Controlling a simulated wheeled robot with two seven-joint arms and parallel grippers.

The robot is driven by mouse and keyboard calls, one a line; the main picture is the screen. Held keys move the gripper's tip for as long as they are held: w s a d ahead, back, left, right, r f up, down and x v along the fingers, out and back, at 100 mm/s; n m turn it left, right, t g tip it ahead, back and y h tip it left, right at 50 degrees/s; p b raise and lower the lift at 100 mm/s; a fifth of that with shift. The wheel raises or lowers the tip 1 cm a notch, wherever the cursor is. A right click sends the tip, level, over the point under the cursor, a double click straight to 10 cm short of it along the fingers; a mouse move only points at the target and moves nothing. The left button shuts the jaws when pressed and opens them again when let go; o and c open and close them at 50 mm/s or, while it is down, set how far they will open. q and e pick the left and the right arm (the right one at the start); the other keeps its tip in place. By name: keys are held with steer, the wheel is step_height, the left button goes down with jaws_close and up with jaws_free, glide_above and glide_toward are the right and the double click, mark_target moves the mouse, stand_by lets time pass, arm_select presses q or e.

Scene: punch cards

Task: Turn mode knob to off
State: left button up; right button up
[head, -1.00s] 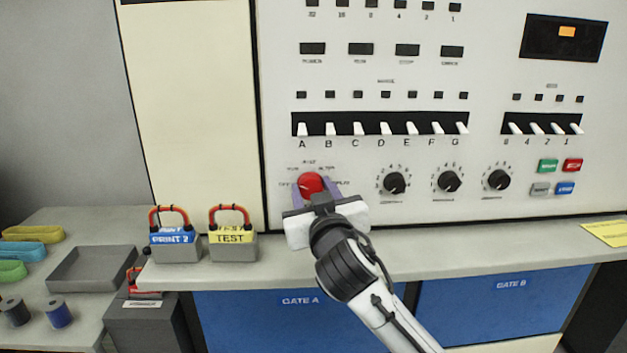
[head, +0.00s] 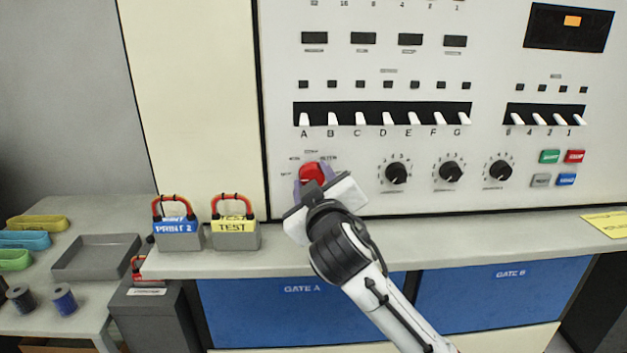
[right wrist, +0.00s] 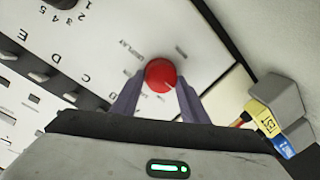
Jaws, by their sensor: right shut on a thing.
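The red mode knob (head: 312,172) is on the white control panel, below switches A and B. My right gripper (head: 311,188) is shut on it, with a purple finger at each side and its body tilted in the head view. In the right wrist view the round red knob (right wrist: 160,75) sits between the two fingertips (right wrist: 157,90). Small labels surround the knob; DISPLAY can be read in the wrist view. The setting that the knob points to cannot be made out. My left gripper is not in view.
Black knobs (head: 397,173) lie to the right on the panel, below a row of white switches. Padlocked PRINT 2 (head: 178,236) and TEST (head: 236,236) blocks stand on the ledge at left. A grey tray (head: 62,272) lies farther left. The ledge right of my arm is mostly clear.

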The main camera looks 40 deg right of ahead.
steer(key=o, duration=1.1)
steer(key=shift+c, duration=0.2)
steer(key=b+v, duration=0.1)
steer(key=v, duration=0.9)
steer(key=shift+s, duration=0.15)
